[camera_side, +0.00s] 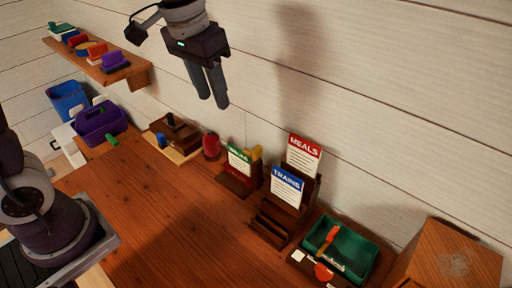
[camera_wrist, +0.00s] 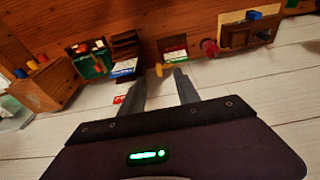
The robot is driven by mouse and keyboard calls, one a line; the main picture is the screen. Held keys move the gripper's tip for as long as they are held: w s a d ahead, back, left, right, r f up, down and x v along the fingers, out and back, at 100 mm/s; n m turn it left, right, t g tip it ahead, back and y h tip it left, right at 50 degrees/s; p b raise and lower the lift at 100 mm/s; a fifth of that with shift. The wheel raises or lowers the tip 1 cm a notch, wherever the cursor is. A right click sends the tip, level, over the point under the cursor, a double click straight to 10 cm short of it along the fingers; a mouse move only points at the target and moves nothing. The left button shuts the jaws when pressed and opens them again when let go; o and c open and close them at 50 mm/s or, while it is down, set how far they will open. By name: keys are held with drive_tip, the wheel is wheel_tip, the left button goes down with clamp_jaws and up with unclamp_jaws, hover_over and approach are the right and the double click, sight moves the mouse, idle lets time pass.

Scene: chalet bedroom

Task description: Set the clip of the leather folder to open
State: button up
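I cannot clearly make out a leather folder or its clip in either view. A dark brown object (camera_side: 180,130) on a light wooden board near the wall could be it, but it is too small to tell. What looks like the same object shows in the wrist view (camera_wrist: 240,36). My gripper (camera_side: 214,104) hangs high above the table near the wall, fingers pointing down. In the wrist view its two fingers (camera_wrist: 162,80) are apart with nothing between them. It touches nothing.
Dark stands hold the MEALS card (camera_side: 304,153), the TRAINS card (camera_side: 287,187) and a green card (camera_side: 239,160). A green tray (camera_side: 352,252) and wooden box (camera_side: 450,258) stand right. A red object (camera_side: 211,146), purple caddy (camera_side: 100,122) and shelf (camera_side: 128,76) are left. The table's middle (camera_side: 150,220) is clear.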

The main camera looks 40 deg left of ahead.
sight(257, 148)
drive_tip(key=w+f, duration=0.3)
drive_tip(key=f, duration=0.1)
drive_tip(key=w+d+f+g, duration=0.1)
drive_tip(key=w+f, duration=0.3)
drive_tip(key=f, duration=0.1)
drive_tip(key=w+d+f+g, duration=0.1)
drive_tip(key=w+f, duration=0.2)
drive_tip(key=f, duration=0.1)
drive_tip(key=shift+w+f, duration=0.15)
drive_tip(key=shift+w, duration=0.2)
wheel_tip(257, 148, down, 8)
drive_tip(key=shift+w+r, duration=0.1)
drive_tip(key=shift+r, duration=0.15)
drive_tip(key=shift+c, duration=0.2)
drive_tip(key=shift+a, duration=0.1)
clamp_jaws()
